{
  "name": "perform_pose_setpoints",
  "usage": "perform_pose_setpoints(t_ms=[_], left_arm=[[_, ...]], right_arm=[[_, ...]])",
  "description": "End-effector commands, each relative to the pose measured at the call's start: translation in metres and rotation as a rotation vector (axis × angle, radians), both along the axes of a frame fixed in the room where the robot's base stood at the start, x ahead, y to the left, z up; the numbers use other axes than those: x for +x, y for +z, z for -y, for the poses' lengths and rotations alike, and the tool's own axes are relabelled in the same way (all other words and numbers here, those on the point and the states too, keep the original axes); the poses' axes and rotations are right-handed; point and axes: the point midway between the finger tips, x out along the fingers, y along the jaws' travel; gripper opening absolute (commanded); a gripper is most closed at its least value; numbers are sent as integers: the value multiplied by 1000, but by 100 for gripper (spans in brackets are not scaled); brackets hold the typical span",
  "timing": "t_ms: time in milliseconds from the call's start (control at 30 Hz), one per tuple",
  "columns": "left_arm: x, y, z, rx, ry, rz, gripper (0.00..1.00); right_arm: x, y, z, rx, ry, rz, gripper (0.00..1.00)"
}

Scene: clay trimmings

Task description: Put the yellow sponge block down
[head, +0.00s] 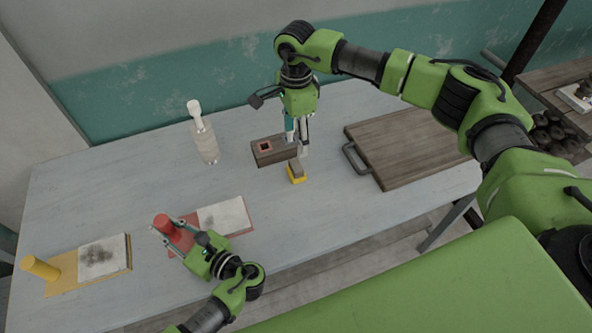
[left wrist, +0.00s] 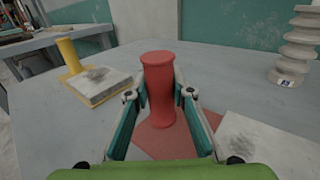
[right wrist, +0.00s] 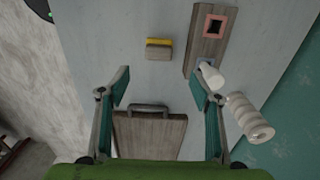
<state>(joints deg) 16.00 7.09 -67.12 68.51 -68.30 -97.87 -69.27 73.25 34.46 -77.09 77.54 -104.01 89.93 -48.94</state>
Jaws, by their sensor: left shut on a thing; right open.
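The yellow sponge block (head: 296,173), yellow below with a brown-grey part, sits on the table near its middle. It also shows in the right wrist view (right wrist: 159,48), beyond the fingertips and apart from them. My right gripper (head: 298,143) is open and empty, pointing down above the table behind the block; its spread fingers also show in the right wrist view (right wrist: 165,80). My left gripper (head: 172,231) is shut on the red post (left wrist: 158,90), which stands upright on a red board (head: 240,231). The fingers are on both sides of the post.
A dark wooden block with a red-framed square hole (head: 264,157) lies beside the sponge block. A wooden board with a handle (head: 405,145) lies to its right. A white ribbed bottle (head: 206,146) stands behind. A yellow post (head: 40,267) stands front left.

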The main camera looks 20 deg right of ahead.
Motion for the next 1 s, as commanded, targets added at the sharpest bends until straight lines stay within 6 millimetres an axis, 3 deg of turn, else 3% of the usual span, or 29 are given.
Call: perform_pose_setpoints(t_ms=[300,567,867,1000], left_arm=[[0,0,0,0,0,0,0],[0,0,0,0,0,0,0],[0,0,0,0,0,0,0],[0,0,0,0,0,0,0]], right_arm=[[-1,-52,1,-7,-2,-5,58],[-1,-69,1,-5,-1,-3,58],[-3,-110,0,-4,-2,-3,58],[-2,-116,0,-4,-1,0,58]])
